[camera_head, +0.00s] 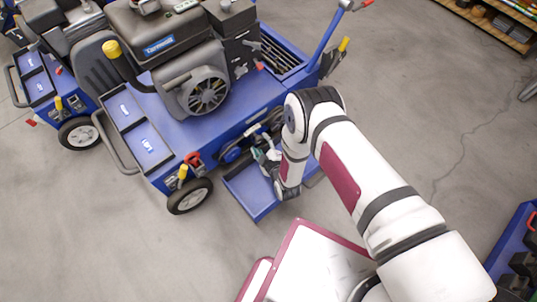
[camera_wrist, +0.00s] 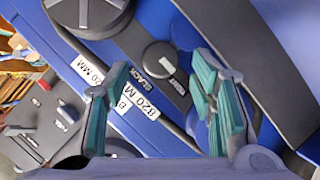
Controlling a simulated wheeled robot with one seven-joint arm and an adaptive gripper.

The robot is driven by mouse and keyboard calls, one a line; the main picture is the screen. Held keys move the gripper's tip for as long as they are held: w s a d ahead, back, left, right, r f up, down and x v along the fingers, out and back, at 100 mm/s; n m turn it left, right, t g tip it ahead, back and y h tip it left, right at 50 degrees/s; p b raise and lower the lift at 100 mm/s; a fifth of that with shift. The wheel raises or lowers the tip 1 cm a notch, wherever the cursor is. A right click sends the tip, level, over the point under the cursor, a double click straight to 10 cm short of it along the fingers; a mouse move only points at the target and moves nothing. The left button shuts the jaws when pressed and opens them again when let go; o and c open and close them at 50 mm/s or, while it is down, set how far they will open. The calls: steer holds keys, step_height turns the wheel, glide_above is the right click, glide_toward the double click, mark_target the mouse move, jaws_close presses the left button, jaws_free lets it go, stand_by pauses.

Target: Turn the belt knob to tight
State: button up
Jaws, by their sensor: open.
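The belt knob (camera_wrist: 160,59) is a dark round cap on the blue panel in the wrist view. Small lettering beside it appears to read "SLACK" and "TIGHT". Which way the knob points cannot be told. My gripper (camera_wrist: 161,66) is open, with one teal-padded finger on each side of the knob in the picture. No contact shows, and the gap in depth is unclear. In the head view my gripper (camera_head: 267,160) is at the near side of the blue aerator (camera_head: 212,130), and the knob is not discernible there.
A dark curved part (camera_wrist: 270,70) runs close to the right finger. In the head view, a second aerator (camera_head: 50,60) stands at the left. The concrete floor (camera_head: 430,100) at the right is open.

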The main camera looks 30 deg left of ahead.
steer(key=v, duration=1)
